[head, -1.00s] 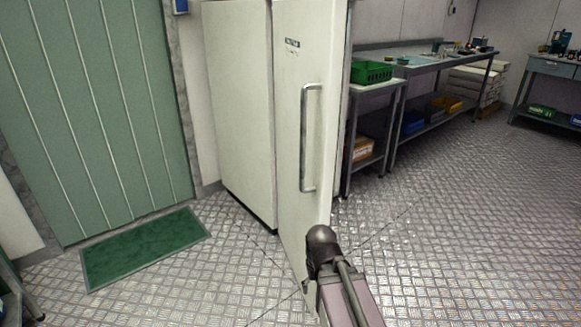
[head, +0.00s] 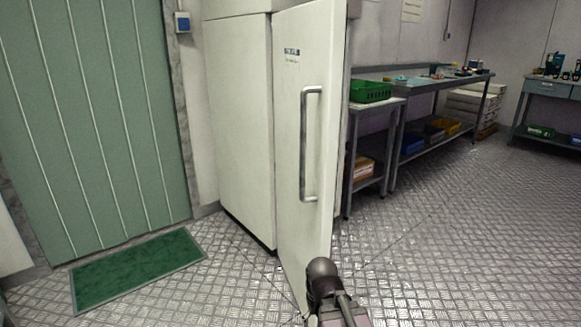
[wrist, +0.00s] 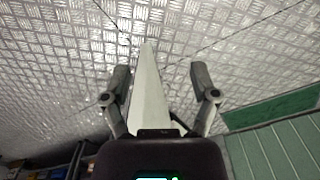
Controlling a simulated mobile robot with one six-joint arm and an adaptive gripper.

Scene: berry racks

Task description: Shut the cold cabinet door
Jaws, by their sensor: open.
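The cold cabinet (head: 238,120) is a tall white box left of centre in the head view. Its white door (head: 315,150) stands swung out from the cabinet's front corner, with a long vertical metal handle (head: 305,145) on the face I see. The cabinet's inside is hidden behind the door. In the wrist view my gripper (wrist: 160,75) is open, one dark finger on each side. A narrow white panel, apparently the door (wrist: 149,95), shows between the fingers; I cannot tell whether they touch it. In the head view the gripper itself is hidden; only my arm shows near the door's lower edge.
A green slatted door (head: 95,120) with a green mat (head: 138,268) before it is at left. A metal bench (head: 440,85) and a small table with a green crate (head: 370,91) stand behind the cabinet door. The metal floor (head: 450,240) at right is clear.

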